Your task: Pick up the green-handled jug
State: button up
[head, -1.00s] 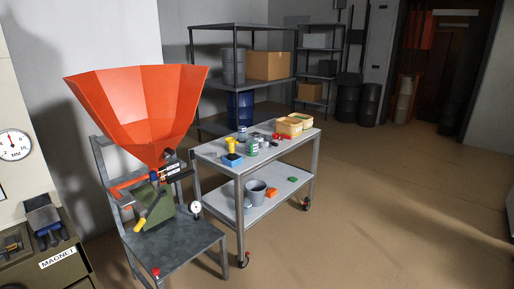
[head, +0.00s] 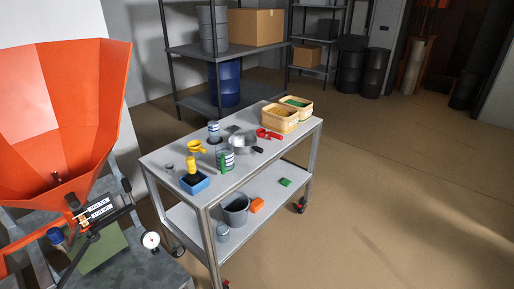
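A small pale jug with a green handle (head: 227,158) stands on the top shelf of the metal cart (head: 249,186), near its front edge and about midway along. Its green handle faces the near side. A dark-handled metal pan (head: 243,144) stands just behind it to the right, and a blue box (head: 195,183) lies to its left. My gripper is not in this view.
A yellow funnel (head: 197,147), a can (head: 214,131), a red tool (head: 268,134) and wooden bins (head: 279,118) share the cart top. An orange hopper (head: 60,110) with a dial gauge (head: 150,240) stands at left. Open floor (head: 400,190) lies to the right.

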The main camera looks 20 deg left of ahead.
aim_at(224, 156)
jog(key=i+u, duration=0.2)
jog(key=i, duration=0.3)
jog(key=i+l+u, duration=0.2)
jog(key=i, duration=0.3)
jog(key=i+u, duration=0.2)
jog(key=u, duration=0.25)
jog(key=i+u, duration=0.25)
jog(key=u, duration=0.25)
jog(key=i+l+u, duration=0.15)
jog(key=u, duration=0.3)
jog(key=i+l+u, duration=0.15)
jog(key=u, duration=0.3)
jog(key=i+l+u, duration=0.2)
jog(key=u, duration=0.3)
jog(key=i+l+u, duration=0.3)
jog(key=u, duration=0.15)
jog(key=i+l+u, duration=0.15)
jog(key=l+u, duration=0.35)
jog(key=i+l+u, duration=0.1)
jog(key=l+u, duration=0.4)
jog(key=j, duration=0.1)
